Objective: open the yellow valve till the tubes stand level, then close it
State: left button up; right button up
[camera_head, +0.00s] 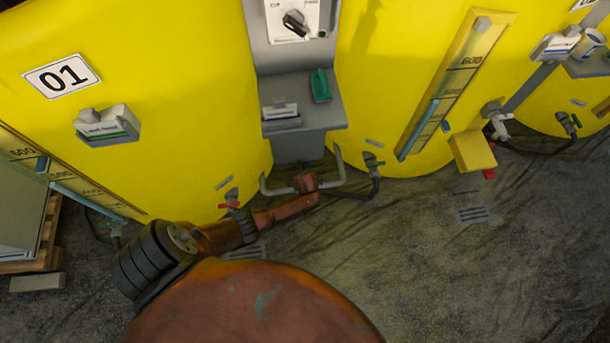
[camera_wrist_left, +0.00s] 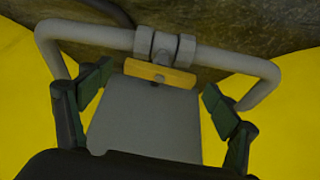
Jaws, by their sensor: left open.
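The yellow valve handle (camera_wrist_left: 160,74) shows in the left wrist view as a short bar lying crosswise below the grey fittings of a bent grey pipe (camera_wrist_left: 225,58). My left gripper (camera_wrist_left: 157,82) is open, its green-padded fingers standing to either side of the handle, apart from it. In the head view my arm covers the valve, and the grey pipe (camera_head: 341,170) shows between two yellow tanks. The right sight tube (camera_head: 417,130) and left sight tube (camera_head: 85,200) hold blue columns; I cannot tell whether they are level. My right gripper is not in view.
A grey panel with a black rotary switch (camera_head: 295,22) and a shelf (camera_head: 310,115) stands above the pipe. The floor at the right is mostly clear.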

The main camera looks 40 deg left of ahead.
pick_arm(q)
jog(key=shift+c, duration=0.3)
jog(key=c, duration=1.1)
